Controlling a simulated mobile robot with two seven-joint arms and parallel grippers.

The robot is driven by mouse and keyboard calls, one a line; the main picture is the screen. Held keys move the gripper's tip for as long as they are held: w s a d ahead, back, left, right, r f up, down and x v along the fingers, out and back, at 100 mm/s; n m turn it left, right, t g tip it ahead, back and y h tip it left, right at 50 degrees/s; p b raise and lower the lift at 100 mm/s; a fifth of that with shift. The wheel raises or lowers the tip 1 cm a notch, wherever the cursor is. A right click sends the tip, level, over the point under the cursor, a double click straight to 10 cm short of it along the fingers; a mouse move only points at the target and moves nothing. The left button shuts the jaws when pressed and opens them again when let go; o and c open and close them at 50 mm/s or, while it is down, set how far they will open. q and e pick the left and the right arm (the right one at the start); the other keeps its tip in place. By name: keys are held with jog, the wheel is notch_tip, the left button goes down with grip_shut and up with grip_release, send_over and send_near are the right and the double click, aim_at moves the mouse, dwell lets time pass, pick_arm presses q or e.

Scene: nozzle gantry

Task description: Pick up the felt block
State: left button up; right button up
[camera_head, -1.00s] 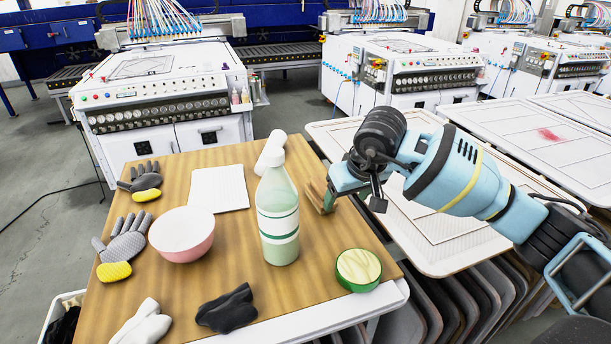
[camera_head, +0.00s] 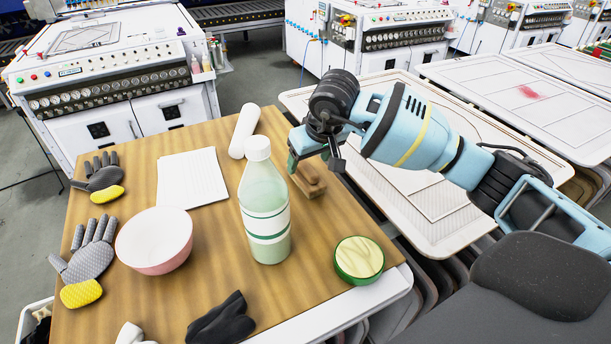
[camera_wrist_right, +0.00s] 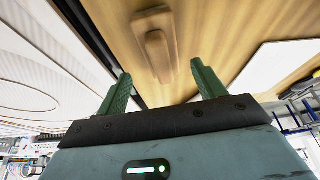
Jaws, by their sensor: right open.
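The felt block (camera_head: 310,182) appears as a small brown wooden block with a raised grip, lying on the wooden table near its right edge. My right gripper (camera_head: 314,161) is open and empty, just above it, and hides part of its far end. In the right wrist view the block (camera_wrist_right: 155,42) lies beyond the two green fingertips of the gripper (camera_wrist_right: 163,84), roughly in line with the gap between them and apart from them. My left gripper is not in view.
A bottle (camera_head: 265,215) stands close left of the block. A green round tin (camera_head: 359,259) sits nearer the front right edge. A white roll (camera_head: 244,130), paper (camera_head: 192,178), bowl (camera_head: 155,240) and gloves (camera_head: 88,262) lie farther left. White screen frames (camera_head: 440,215) stand right of the table.

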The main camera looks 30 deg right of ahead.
aim_at(306, 165)
jog(key=shift+a+x, duration=0.2)
jog(key=shift+x, duration=2.35)
jog(key=c, duration=1.1)
